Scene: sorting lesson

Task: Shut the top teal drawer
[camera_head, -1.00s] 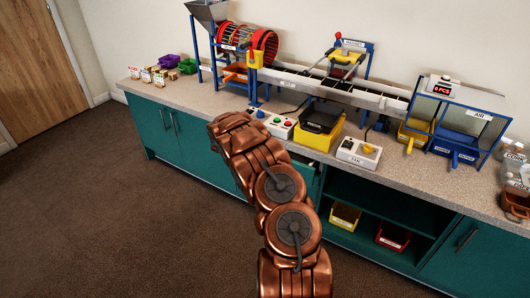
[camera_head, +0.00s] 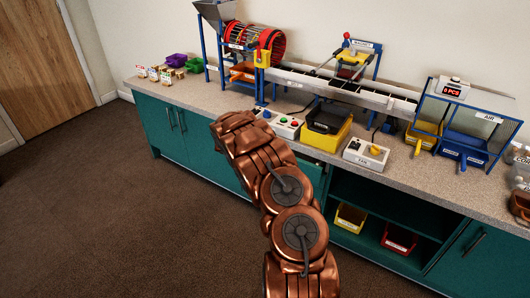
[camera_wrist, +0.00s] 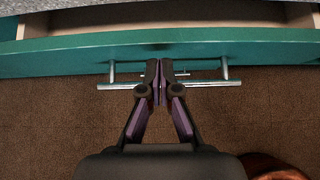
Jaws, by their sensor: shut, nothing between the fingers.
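The top teal drawer (camera_wrist: 60,52) stands part-way open in the wrist view, with its pale inside showing behind the front. Its silver bar handle (camera_wrist: 210,84) runs across below the front. My gripper (camera_wrist: 160,66) is shut and empty, with its fingertips over the middle of the handle, close to the drawer front. I cannot tell whether they touch it. In the head view my arm hides the gripper and most of the drawer.
The teal cabinet (camera_head: 193,147) carries a speckled counter (camera_head: 200,92) with a sorting machine. A yellow bin (camera_head: 351,220) and a red bin (camera_head: 398,239) sit in the open shelf right of my arm. Brown carpet (camera_head: 110,220) in front is clear.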

